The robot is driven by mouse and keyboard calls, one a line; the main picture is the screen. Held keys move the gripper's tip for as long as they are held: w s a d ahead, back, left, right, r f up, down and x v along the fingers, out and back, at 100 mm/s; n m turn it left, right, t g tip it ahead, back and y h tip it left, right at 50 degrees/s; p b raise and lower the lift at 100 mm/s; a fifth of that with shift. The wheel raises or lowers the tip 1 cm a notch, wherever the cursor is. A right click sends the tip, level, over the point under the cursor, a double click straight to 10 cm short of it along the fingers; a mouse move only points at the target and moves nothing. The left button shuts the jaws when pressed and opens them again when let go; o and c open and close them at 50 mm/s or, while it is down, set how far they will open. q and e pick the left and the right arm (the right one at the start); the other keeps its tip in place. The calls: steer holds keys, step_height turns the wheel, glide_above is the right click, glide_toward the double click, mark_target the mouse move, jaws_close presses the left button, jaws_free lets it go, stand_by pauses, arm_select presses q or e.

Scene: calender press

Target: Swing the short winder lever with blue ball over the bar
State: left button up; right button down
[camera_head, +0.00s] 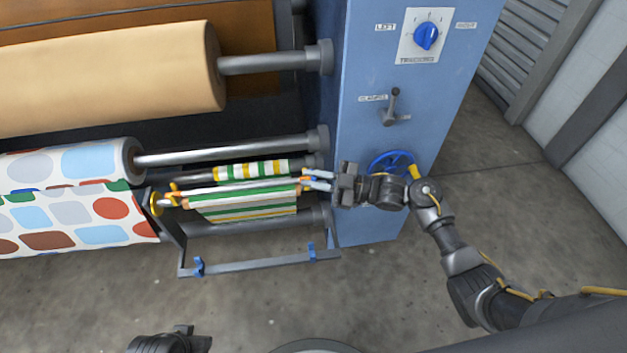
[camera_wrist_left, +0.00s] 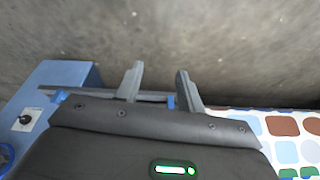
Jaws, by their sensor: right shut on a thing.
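My right gripper (camera_head: 309,180) is shut at the right end of the thin silver bar (camera_head: 245,187), beside the blue machine cabinet. Striped green, white and yellow cloth (camera_head: 245,205) hangs at the bar. My left gripper (camera_wrist_left: 158,84) is open and empty in the left wrist view, above floor and frame. In the head view only part of it shows at the bottom edge.
The blue cabinet (camera_head: 395,55) carries a tracking knob (camera_head: 426,36), a grey lever (camera_head: 394,105) and a blue handwheel (camera_head: 392,162). A low grey frame (camera_head: 255,265) with blue clips juts out at the front. Patterned and tan rolls lie left. Floor in front is clear.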

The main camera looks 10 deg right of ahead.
steer(key=shift+s+f+n+b, duration=0.1)
steer(key=shift+f+n+b, duration=0.6)
steer(key=shift+b, duration=0.35)
steer(key=shift+r+n+y+b, duration=0.1)
steer(key=shift+n+y+b, duration=0.4)
arm_select(q)
steer(key=w+d+r+m+t+h, duration=0.1)
steer(key=w+d+r+t+h, duration=0.1)
steer(key=w+d+r+t, duration=0.2)
step_height(320, 180, up, 2)
steer(key=shift+w+d+r+t, duration=0.25)
steer(key=shift+w+t, duration=0.35)
steer(key=shift+w, duration=0.35)
arm_select(e)
steer(key=c, duration=1.5)
jaws_free()
steer(key=shift+s, duration=0.1)
steer(key=shift+d, duration=0.1)
arm_select(q)
steer(key=shift+s+a, duration=0.1)
steer(key=shift+a, duration=0.05)
arm_select(e)
steer(key=v, duration=1)
steer(key=shift+d, duration=0.35)
